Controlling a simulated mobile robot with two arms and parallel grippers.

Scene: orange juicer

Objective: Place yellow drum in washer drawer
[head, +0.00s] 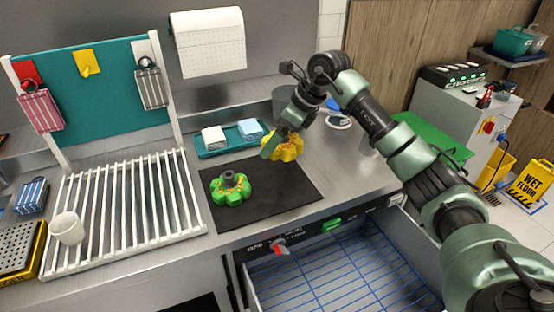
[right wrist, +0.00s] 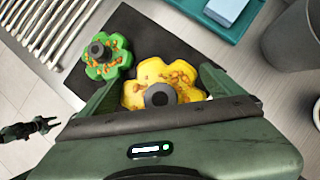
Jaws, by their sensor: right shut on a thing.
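The yellow drum (head: 288,150) is lobed, with orange bits and a dark central hub. It is at the far right corner of the black mat; I cannot tell whether it touches the mat. My right gripper (head: 277,147) is shut on it. In the right wrist view, the yellow drum (right wrist: 158,84) sits between the fingers of my right gripper (right wrist: 155,92). The washer drawer (head: 340,275) is pulled open below the counter front, with a blue wire rack inside. My left gripper appears as a small dark part in the right wrist view (right wrist: 40,128); its jaws are unclear.
A green drum (head: 230,188) lies on the black mat (head: 265,205). A teal tray (head: 228,148) with a white and a blue block stands behind. A white slatted rack (head: 120,225) with a cup (head: 67,228) is at left. A grey bin (head: 285,97) stands behind my right gripper.

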